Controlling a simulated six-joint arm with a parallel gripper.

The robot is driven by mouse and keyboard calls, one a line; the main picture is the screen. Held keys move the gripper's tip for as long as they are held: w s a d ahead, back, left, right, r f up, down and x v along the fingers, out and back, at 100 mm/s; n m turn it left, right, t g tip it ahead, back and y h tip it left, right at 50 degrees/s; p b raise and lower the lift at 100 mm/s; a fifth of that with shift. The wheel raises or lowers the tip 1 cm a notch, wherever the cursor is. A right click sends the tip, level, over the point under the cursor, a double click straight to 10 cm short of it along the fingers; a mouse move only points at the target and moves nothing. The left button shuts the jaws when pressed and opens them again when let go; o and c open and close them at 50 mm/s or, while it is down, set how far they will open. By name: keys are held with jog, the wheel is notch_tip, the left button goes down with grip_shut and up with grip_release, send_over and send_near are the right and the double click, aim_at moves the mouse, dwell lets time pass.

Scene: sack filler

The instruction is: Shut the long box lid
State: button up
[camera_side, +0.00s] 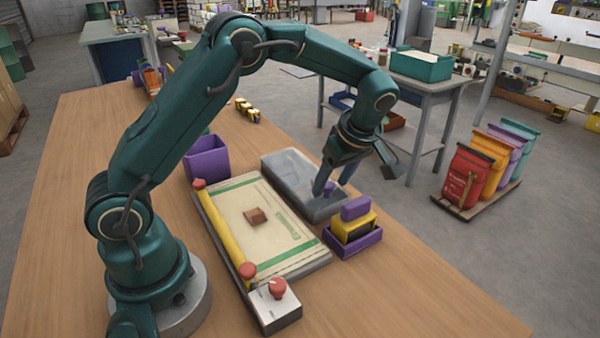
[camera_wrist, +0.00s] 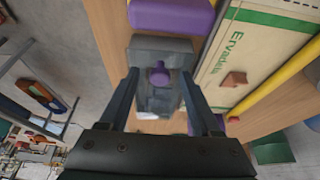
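The long box (camera_side: 290,172) is a grey, partly see-through box beside the sack. A purple knob (camera_side: 329,187) stands at its near end; the knob also shows in the wrist view (camera_wrist: 158,74), on the grey top of the box (camera_wrist: 150,45). My gripper (camera_side: 355,178) is over that near end, pointing down. In the wrist view its two fingers (camera_wrist: 159,80) are wide apart, with the knob between them in the picture; they do not appear to touch it. I cannot tell how far the clear lid covers the box.
A flat sack (camera_side: 285,240) with green stripes and a brown block (camera_side: 256,216) lies left of the box, along a yellow roller (camera_side: 222,230). A purple tray (camera_side: 352,246) with a yellow item stands close in front. A purple bin (camera_side: 206,158) stands behind.

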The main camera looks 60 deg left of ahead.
jog(key=shift+v, duration=2.6)
jog(key=s+r+m+t+h, duration=0.2)
jog(key=s+r+m+t, duration=0.2)
jog(key=s+r, duration=0.55)
jog(key=s+d+f+m+t+h, duration=0.1)
jog(key=s+d+f+m, duration=0.3)
jog(key=s+m, duration=0.4)
jog(key=f+m+h, duration=0.1)
jog(key=m, duration=0.5)
jog(key=shift+s+d+t, duration=0.3)
jog(key=shift+s+d, duration=0.05)
jog(key=shift+d, duration=0.05)
